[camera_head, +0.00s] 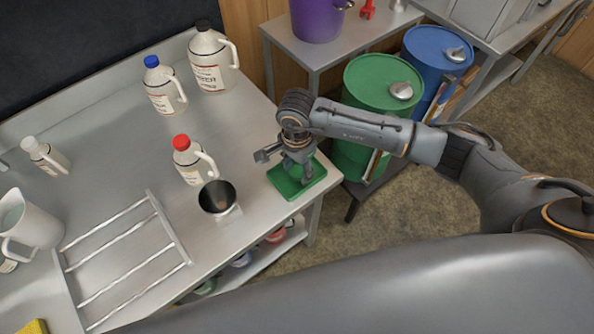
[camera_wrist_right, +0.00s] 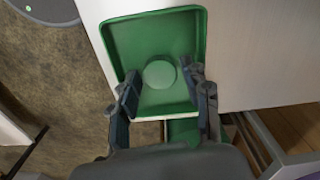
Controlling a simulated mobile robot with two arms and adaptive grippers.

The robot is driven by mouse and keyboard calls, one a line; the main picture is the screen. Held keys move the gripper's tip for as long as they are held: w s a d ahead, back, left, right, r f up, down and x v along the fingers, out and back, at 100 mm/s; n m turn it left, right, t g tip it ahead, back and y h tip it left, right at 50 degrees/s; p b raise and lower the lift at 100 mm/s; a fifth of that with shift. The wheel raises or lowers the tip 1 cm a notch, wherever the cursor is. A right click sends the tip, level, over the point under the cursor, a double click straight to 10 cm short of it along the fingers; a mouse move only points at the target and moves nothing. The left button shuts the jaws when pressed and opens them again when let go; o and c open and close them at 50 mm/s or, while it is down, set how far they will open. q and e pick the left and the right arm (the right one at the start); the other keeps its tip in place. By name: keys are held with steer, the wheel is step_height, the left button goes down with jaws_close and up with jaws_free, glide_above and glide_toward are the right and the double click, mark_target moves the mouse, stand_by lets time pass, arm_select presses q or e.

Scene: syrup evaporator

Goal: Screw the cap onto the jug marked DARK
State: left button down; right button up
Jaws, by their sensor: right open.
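My right gripper (camera_head: 288,168) is over a small green tray (camera_head: 290,190) at the front right corner of the metal table. In the right wrist view the gripper (camera_wrist_right: 164,84) is open. A round green cap (camera_wrist_right: 159,74) lies in the tray and shows between the two fingers, which do not visibly touch it. Jugs on the table are a red-capped one (camera_head: 193,162), a blue-capped one (camera_head: 165,88), a large black-capped one (camera_head: 211,62) and a small pale-topped one (camera_head: 46,157). I cannot read DARK on any label. My left gripper is not in view.
A dark open cup (camera_head: 217,197) stands left of the tray. A wire rack (camera_head: 125,250) and a white pitcher (camera_head: 30,221) are further left. Green (camera_head: 378,88) and blue (camera_head: 437,57) drums stand beyond the table's right edge. The table's middle is mostly clear.

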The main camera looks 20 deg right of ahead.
mark_target(295, 174)
steer(key=shift+c, duration=0.4)
steer(key=c, duration=0.4)
steer(key=shift+o, duration=0.2)
steer(key=shift+r, duration=0.1)
steer(key=shift+r, duration=0.2)
steer(key=r, duration=0.3)
steer(key=shift+s+a+r, duration=0.15)
steer(key=shift+a, duration=0.2)
steer(key=s+a+r+b, duration=0.2)
steer(key=s+a+r, duration=0.6)
steer(key=a+r, duration=0.1)
steer(key=shift+a+b, duration=0.35)
steer(key=shift+a, duration=0.45)
